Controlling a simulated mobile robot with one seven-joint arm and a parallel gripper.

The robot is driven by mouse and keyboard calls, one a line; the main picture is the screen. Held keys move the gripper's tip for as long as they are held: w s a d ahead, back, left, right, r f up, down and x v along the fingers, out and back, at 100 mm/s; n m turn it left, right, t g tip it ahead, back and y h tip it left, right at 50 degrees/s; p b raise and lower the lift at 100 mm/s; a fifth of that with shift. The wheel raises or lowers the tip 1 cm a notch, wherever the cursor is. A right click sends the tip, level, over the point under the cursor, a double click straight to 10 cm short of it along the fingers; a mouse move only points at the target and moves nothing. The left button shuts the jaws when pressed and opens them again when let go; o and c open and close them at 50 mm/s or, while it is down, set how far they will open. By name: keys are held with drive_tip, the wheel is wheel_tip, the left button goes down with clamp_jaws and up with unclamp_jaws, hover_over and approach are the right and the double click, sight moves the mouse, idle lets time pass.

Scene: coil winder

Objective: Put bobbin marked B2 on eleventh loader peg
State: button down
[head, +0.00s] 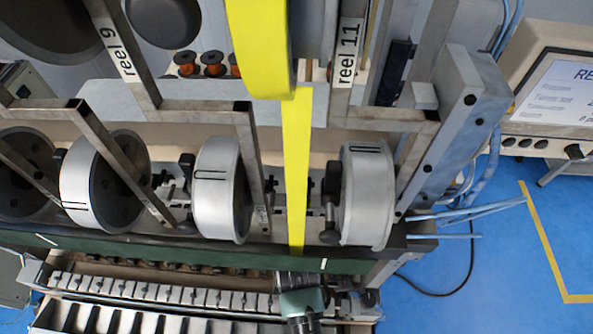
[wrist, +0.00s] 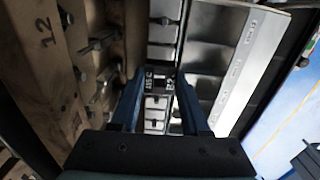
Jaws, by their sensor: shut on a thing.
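My gripper (wrist: 158,95) is shut on a small dark piece between its blue fingertips in the wrist view. Small white marks show there, one looking like B2, but they are too small to read surely; I take the piece as the bobbin (wrist: 160,80). In the head view my gripper (head: 298,297) is at the front edge of the machine, below the yellow strip, and the bobbin cannot be made out. In the wrist view a row of metal loader pegs (wrist: 92,47) stands on a wooden board at the left, with 12 marked near one. The eleventh peg cannot be singled out.
A metal tray (wrist: 235,75) with labels lies right of my gripper. Pale slots (wrist: 160,52) run beyond the fingertips. In the head view a yellow strip (head: 297,170) hangs close above my gripper. Several grey reels (head: 366,195) and a green rail (head: 150,252) lie behind it.

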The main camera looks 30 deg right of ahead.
drive_tip(key=shift+f, duration=0.1)
drive_tip(key=shift+f+b, duration=0.65)
drive_tip(key=shift+f, duration=0.35)
drive_tip(key=shift+c, duration=1.5)
unclamp_jaws()
drive_tip(key=shift+r, duration=0.1)
